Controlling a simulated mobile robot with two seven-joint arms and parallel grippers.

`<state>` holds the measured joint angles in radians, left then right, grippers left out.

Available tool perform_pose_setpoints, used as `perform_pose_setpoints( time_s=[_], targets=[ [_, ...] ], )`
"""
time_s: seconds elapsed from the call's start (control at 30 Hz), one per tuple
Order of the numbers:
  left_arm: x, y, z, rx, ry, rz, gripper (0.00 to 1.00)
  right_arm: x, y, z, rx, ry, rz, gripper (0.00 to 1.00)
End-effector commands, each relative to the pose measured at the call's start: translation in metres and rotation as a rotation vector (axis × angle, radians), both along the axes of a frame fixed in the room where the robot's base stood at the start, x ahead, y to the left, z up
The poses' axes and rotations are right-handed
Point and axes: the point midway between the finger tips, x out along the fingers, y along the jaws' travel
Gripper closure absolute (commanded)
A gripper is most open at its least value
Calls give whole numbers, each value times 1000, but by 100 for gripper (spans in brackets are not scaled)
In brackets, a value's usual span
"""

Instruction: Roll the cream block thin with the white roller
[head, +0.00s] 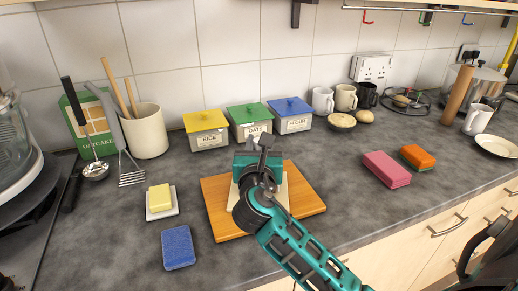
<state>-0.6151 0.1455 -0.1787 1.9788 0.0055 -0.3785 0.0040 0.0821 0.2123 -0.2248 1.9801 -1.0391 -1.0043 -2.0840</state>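A pale cream flat piece (290,192) lies on the wooden board (308,202) in the middle of the counter. I take it for the cream block, but my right arm covers most of it, so its thickness is unclear. My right gripper (261,143), on the teal arm from the lower right, is over the board's back part. Its dark fingers are small and partly overlapped, so I cannot tell whether it is open or holds anything. I see no white roller; it may be hidden behind the gripper. My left gripper is out of view.
A butter-yellow block (160,196) on a white dish and a blue sponge (178,247) lie left of the board. Lidded tins (249,122) stand behind it. Pink (386,169) and orange (417,157) blocks lie right. The counter between them and the board is clear.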

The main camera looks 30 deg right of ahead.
Motion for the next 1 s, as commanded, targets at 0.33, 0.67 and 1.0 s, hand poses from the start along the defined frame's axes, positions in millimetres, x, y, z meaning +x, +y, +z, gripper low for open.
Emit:
perform_pose_setpoints(
  time_s=[0.33,0.67,1.0],
  targets=[
    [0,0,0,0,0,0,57,15,-11,-5,2,5,-1,100],
    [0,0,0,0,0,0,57,9,-6,-7,5,9,1,100],
    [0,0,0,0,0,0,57,-4,3,-6,3,10,0,100]
  ],
)
